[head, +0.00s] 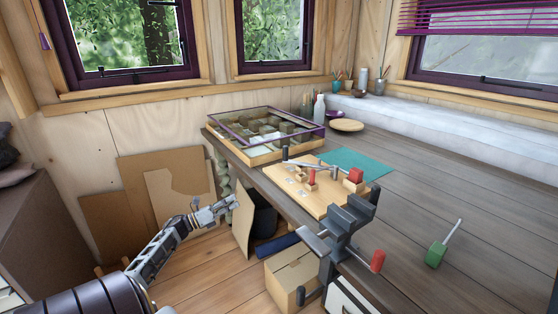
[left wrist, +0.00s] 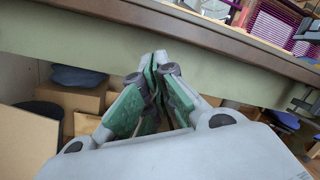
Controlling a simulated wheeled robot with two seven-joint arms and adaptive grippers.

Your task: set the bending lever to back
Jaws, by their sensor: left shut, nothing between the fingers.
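A wooden board (head: 290,188) lies on the workbench near its left edge and carries small fittings. A grey metal bar (head: 304,164) on it, with an upright end at the left, looks like the bending lever; its exact setting is too small to tell. My left gripper (head: 234,201) is shut and empty, left of the bench edge and apart from the board. In the left wrist view its green-padded fingers (left wrist: 158,62) meet, below the bench edge. My right gripper is not in view.
A grey vise (head: 345,222) with a red-ended handle (head: 377,260) is at the bench's front edge. A glazed tray (head: 222,139) stands behind the board, a teal mat (head: 360,164) to its right. A green-handled tool (head: 437,253) lies right. A cardboard box (head: 290,280) is below.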

